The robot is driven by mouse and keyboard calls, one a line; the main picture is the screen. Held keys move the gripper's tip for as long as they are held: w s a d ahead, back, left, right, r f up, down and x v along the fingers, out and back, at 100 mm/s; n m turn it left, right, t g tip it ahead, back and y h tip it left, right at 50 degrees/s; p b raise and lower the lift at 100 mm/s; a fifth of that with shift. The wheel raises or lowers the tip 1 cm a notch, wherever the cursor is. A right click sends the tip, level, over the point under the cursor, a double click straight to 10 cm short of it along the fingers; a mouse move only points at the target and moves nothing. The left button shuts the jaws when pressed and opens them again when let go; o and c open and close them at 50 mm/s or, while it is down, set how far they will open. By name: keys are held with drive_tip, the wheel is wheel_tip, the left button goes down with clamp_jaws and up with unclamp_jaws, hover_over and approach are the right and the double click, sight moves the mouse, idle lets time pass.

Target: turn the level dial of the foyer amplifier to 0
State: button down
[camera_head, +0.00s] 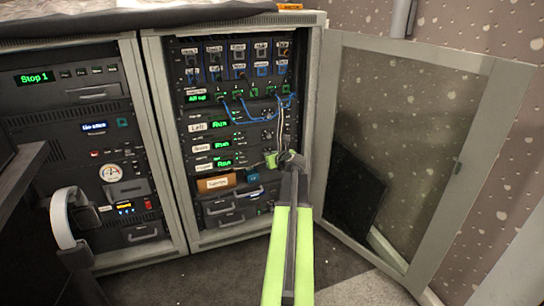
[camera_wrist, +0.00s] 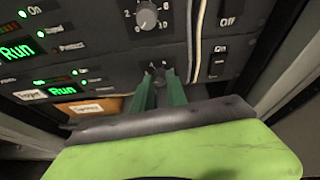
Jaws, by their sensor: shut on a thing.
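The foyer amplifier (camera_head: 240,162) is the lowest of three similar units in the open rack, with a green "Run" display. Its label and display (camera_wrist: 62,90) also show in the wrist view. My gripper (camera_head: 280,158) is at the right part of this unit. In the wrist view my gripper's two green fingers (camera_wrist: 159,84) are shut on the foyer level dial (camera_wrist: 158,74), one on each side. Only the dial's top shows between the fingertips. Its pointer and most of its scale are hidden, so its setting cannot be read.
Another dial (camera_wrist: 147,18) with a numbered scale sits on the unit above. Pale cables (camera_wrist: 198,40) hang just right of the dials, beside switches marked on and off. The rack door (camera_head: 408,150) stands open to the right.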

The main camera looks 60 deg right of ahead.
drive_tip(key=shift+w+a+f+n+g+h+b, duration=0.15)
drive_tip(key=shift+n+g+h+b, duration=0.4)
drive_tip(key=shift+n+h+b, duration=0.95)
drive_tip(key=shift+a+f+n+g+h+b, duration=0.2)
drive_tip(key=shift+n+g+h+b, duration=0.55)
drive_tip(key=shift+n, duration=1.55)
drive_tip(key=shift+r+h, duration=0.1)
drive_tip(key=shift+h, duration=0.15)
drive_tip(key=c, duration=1.3)
unclamp_jaws()
drive_tip(key=shift+w, duration=0.1)
